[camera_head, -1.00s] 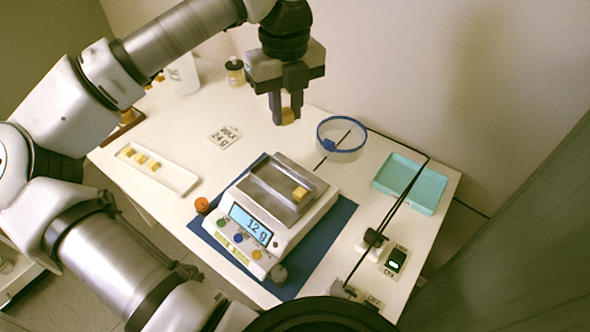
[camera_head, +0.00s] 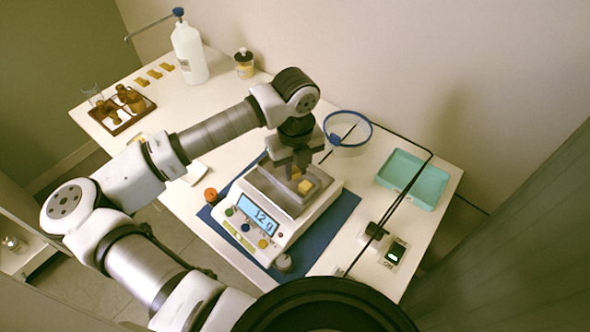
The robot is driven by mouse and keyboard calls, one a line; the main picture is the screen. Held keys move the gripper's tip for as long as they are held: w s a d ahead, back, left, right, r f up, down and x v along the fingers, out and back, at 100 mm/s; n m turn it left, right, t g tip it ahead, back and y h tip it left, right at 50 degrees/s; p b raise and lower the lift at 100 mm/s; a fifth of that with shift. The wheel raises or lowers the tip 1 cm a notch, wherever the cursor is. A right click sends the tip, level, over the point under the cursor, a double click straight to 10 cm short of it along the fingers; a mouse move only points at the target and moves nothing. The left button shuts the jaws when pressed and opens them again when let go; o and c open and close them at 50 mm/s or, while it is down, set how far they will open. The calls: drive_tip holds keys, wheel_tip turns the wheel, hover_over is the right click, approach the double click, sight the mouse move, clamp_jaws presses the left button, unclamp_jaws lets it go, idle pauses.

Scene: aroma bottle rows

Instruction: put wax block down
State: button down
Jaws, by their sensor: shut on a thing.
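A digital scale (camera_head: 262,213) stands on a blue mat (camera_head: 335,221), and its display reads 12 g. Its metal tray (camera_head: 263,186) holds one yellow wax block (camera_head: 305,187) near the right end. My gripper (camera_head: 293,177) points down over the tray. It is shut on another wax block (camera_head: 296,171), of which only a small part shows between the fingers. I cannot tell whether this held block touches the tray.
A round clear container with a blue rim (camera_head: 347,131) stands close behind the scale. A teal tray (camera_head: 412,179) is on the right. A white bottle (camera_head: 190,53), a small jar (camera_head: 244,63) and a rack of brown bottles (camera_head: 122,108) stand at the back left.

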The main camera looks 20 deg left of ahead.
sight(295, 171)
drive_tip(key=shift+f, duration=1.15)
drive_tip(key=shift+f, duration=0.2)
drive_tip(key=c, duration=1.5)
unclamp_jaws()
drive_tip(key=shift+c, duration=0.2)
drive_tip(key=shift+r, duration=0.1)
wheel_tip(295, 171, up, 12)
drive_tip(key=b, duration=0.2)
drive_tip(key=shift+r, duration=0.15)
